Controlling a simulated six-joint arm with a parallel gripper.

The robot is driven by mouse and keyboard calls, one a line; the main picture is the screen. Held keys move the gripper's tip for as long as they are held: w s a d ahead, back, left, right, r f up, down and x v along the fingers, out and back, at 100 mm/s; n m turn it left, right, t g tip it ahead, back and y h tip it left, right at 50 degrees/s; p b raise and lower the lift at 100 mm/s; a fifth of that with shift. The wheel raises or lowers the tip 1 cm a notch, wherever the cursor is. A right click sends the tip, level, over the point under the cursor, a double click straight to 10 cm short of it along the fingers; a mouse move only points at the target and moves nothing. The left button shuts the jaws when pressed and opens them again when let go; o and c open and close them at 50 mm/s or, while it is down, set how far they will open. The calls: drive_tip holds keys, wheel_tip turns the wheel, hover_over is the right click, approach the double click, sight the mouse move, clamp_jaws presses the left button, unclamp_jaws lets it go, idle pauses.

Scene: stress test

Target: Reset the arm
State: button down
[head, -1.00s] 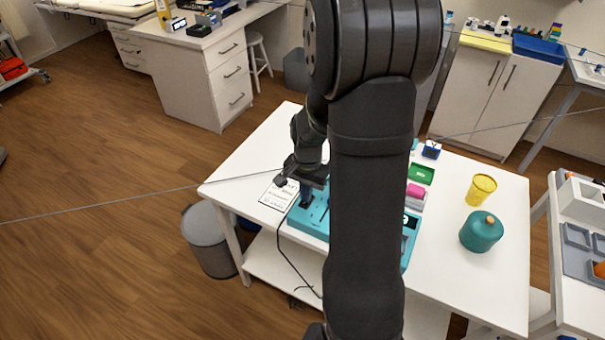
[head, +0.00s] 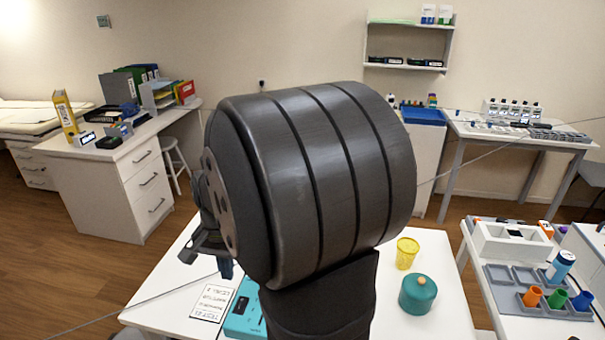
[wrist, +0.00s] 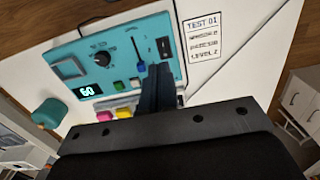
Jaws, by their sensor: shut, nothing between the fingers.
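My gripper (head: 226,268) shows in the head view at the left of my large dark arm, above the white table. In the wrist view my gripper's dark fingers (wrist: 157,80) are shut together with nothing between them. They point toward a teal panel (wrist: 115,65), apparently above it. In the head view my arm hides most of the panel (head: 240,322). A printed card (wrist: 203,36) headed TEST 01 lies beside the panel, also visible in the head view (head: 212,303).
A yellow cup (head: 407,253) and a teal jar (head: 418,294) stand on the table right of my arm. A side table with a grey rack (head: 510,275) and coloured cups is farther right. A white desk (head: 110,170) stands at the back left, with open floor before it.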

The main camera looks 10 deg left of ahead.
sight(240, 306)
drive_tip(key=w+f, duration=0.1)
drive_tip(key=f, duration=0.3)
drive_tip(key=w+f, duration=0.1)
drive_tip(key=f, duration=0.9)
drive_tip(key=shift+w, duration=0.4)
